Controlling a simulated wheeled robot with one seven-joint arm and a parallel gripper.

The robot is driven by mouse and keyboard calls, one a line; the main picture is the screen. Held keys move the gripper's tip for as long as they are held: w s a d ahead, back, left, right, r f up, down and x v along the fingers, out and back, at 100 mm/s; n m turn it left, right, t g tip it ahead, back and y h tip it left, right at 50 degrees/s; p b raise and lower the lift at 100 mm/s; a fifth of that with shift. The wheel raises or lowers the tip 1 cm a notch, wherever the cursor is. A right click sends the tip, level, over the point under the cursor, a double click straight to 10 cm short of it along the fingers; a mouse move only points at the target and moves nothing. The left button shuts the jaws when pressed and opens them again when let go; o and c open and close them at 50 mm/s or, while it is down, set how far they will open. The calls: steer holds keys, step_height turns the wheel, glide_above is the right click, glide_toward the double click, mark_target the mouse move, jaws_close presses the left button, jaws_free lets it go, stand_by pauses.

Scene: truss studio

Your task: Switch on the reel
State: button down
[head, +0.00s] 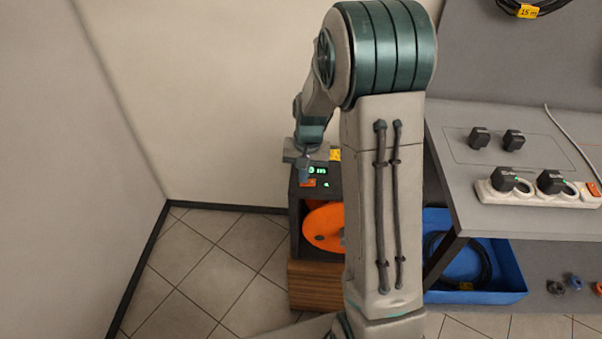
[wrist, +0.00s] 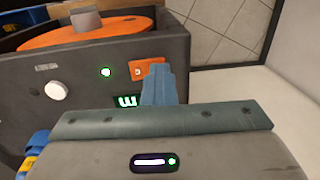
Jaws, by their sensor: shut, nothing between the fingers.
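The reel is a dark box (head: 335,185) with an orange drum (head: 322,228) in its open front, and it stands beyond my arm. In the wrist view, its panel (wrist: 85,115) carries a small orange switch plate (wrist: 138,70), a lit green lamp (wrist: 106,72), a lit green display (wrist: 127,101) and a white knob (wrist: 56,90). My gripper (wrist: 158,75) is shut and empty, its blue-grey fingertips at the orange plate and covering part of it. I cannot tell whether they touch. In the head view my gripper (head: 304,178) is over the reel's top.
A grey bench (head: 455,170) at the right holds a white power strip (head: 535,197) and black plugs (head: 479,137). A blue crate (head: 500,297) with coiled cable sits below it. The tiled floor (head: 205,265) left of the reel is clear up to the wall.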

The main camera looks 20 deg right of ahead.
steer(key=shift+s+d, duration=0.25)
steer(key=shift+d, duration=0.75)
steer(key=shift+a+r, duration=0.1)
steer(key=shift+a, duration=0.1)
steer(key=shift+r, duration=0.25)
step_height(320, 180, up, 13)
steer(key=d+p, duration=0.1)
steer(key=p, duration=0.1)
steer(key=shift+s+d+r, duration=0.2)
steer(key=shift+s+d, duration=0.1)
